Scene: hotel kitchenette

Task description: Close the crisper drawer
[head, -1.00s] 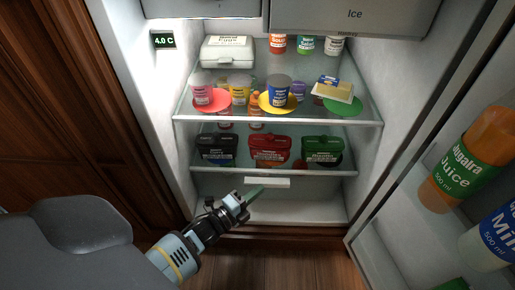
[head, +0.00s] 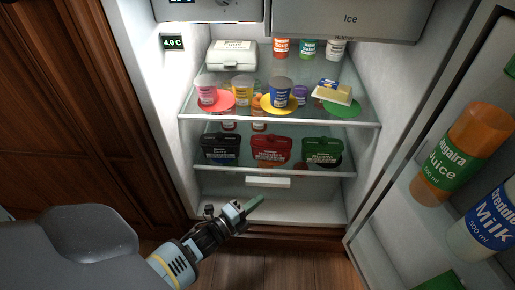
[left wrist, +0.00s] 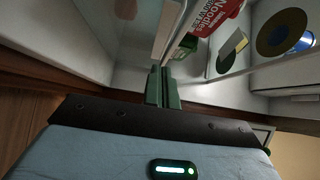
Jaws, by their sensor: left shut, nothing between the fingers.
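The crisper drawer shows in the head view as a clear-walled bin low in the fridge, with a pale bar handle (head: 268,182) at its front. How far it stands out is hard to tell. My left gripper (head: 256,203), with green fingers, is shut and empty. In the head view it appears just below and left of the handle, with a small gap in the picture. In the left wrist view the shut fingers (left wrist: 163,86) point up toward a pale bar, probably the handle (left wrist: 168,28). My right gripper is not in view.
Lidded containers, including a red one (head: 271,150), stand on the shelf above the handle. Jars and coloured plates fill the higher glass shelf (head: 300,119). The open fridge door (head: 387,222) with juice (head: 463,150) and milk (head: 488,225) bounds the right. Wooden panelling (head: 80,110) bounds the left.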

